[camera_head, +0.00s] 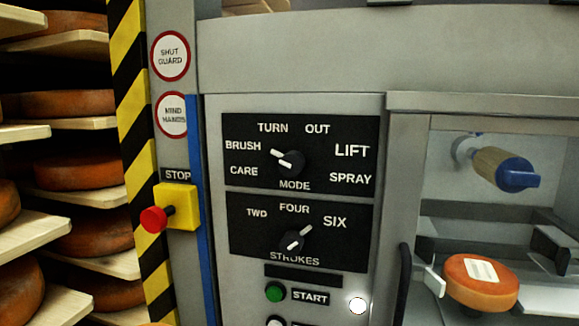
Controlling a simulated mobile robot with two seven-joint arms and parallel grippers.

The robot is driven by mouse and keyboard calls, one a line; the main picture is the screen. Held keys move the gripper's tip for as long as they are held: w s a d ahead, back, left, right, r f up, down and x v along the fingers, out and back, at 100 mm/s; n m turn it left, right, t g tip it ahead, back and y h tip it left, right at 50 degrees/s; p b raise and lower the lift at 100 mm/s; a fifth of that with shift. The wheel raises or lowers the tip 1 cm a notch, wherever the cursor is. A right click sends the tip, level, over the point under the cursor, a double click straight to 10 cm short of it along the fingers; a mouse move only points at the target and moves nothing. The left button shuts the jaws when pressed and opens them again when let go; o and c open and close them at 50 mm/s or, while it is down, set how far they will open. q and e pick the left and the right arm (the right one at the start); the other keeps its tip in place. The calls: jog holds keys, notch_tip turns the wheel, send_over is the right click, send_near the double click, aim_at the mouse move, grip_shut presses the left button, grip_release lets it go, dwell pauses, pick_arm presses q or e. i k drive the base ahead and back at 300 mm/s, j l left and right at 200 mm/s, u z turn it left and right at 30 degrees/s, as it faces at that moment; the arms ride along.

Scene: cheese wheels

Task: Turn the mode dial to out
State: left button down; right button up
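The mode dial (291,163) is a dark knob with white marks on a black panel (325,122). The labels around it read CARE, BRUSH, TURN, OUT, LIFT and SPRAY. Its white pointer tips up and left, nearer BRUSH than TURN. The OUT label (317,129) is above and right of the knob. Neither of my grippers is in view, and nothing touches the dial.
A strokes dial (296,240) sits below, pointing toward SIX. Under it is a green START button (275,292). A red stop button (153,219) sticks out at left, beside shelves of cheese wheels. At right, an open bay holds a labelled cheese wheel (481,290).

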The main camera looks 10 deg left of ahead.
aim_at(291, 164)
jog(key=u, duration=0.55)
jog(key=k+u, duration=0.1)
jog(key=u, duration=0.25)
jog(key=k+u, duration=0.1)
jog(key=u, duration=0.25)
jog(key=k+u, duration=0.1)
jog(key=u, duration=0.25)
jog(key=k, duration=0.25)
